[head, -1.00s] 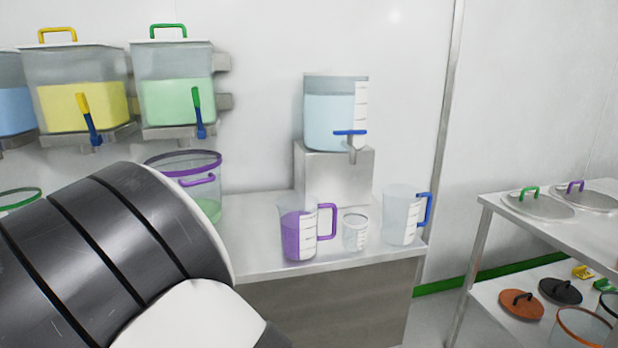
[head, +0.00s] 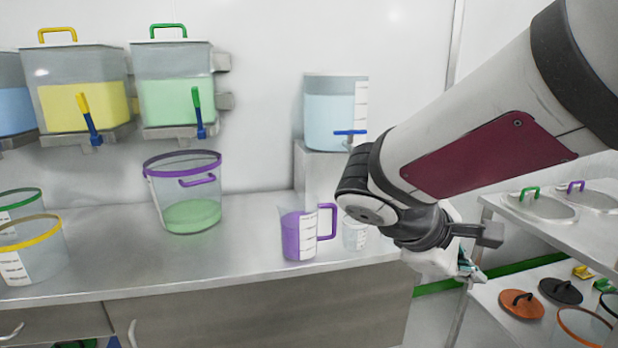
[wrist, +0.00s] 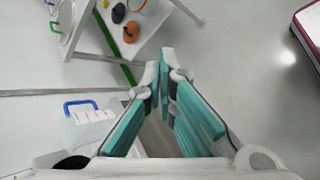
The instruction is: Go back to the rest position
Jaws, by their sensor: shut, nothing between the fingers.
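My gripper (head: 468,268) is at the right of the head view, past the counter's right end and in front of the steel rack. In the wrist view its teal-padded fingers (wrist: 164,75) come together at the tips with nothing between them. My arm covers the blue-handled jug in the head view. The jug's blue handle (wrist: 80,106) shows at the left of the wrist view, apart from the fingers.
The counter (head: 120,265) holds a purple-handled jug (head: 298,235), a small beaker (head: 354,235) partly behind my arm, and a purple-rimmed bucket (head: 185,195). A rack (head: 600,235) with lids stands right. Open floor shows in the wrist view.

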